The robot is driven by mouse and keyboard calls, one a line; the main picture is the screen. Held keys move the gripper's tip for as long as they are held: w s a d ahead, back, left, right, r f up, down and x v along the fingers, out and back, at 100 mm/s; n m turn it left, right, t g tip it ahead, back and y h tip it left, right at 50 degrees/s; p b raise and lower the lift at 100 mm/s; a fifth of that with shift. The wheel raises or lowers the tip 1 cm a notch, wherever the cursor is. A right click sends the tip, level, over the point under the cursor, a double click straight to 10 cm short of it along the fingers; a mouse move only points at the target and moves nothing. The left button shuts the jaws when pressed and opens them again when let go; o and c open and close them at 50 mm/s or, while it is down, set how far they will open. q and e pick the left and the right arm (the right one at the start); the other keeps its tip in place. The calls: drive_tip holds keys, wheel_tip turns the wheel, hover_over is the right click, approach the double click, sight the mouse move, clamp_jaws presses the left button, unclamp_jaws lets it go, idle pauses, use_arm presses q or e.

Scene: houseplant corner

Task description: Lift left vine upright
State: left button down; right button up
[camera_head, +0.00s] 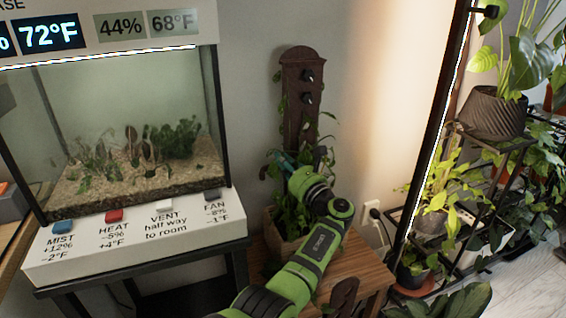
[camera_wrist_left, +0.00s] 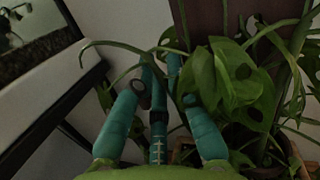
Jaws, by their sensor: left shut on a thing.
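A potted climbing plant stands on a small wooden table beside the tank, in front of a dark brown board (camera_head: 300,62) with two dark knobs or clips. Its planter (camera_head: 272,232) is partly hidden by my arm. My left gripper (camera_head: 284,160) reaches in among the leaves at the board's lower part. In the left wrist view my teal fingers (camera_wrist_left: 164,70) are closed around a green vine stem (camera_wrist_left: 120,46), which arches out to the left. Broad split leaves (camera_wrist_left: 225,75) hang just right of the fingers. The exact contact is partly hidden. My right gripper does not show.
A glass tank (camera_head: 135,130) stands at left, above a white panel with MIST, HEAT, VENT and FAN buttons (camera_head: 114,215). A lit dark frame (camera_head: 437,120) and a plant shelf (camera_head: 480,150) stand at right. The wooden tabletop (camera_head: 362,272) is partly bare. A wall outlet (camera_head: 374,213) is behind.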

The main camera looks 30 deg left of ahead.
use_arm(q)
drive_tip(key=c, duration=1.2)
unclamp_jaws()
drive_tip(key=shift+a, duration=0.15)
drive_tip(key=shift+s, duration=0.1)
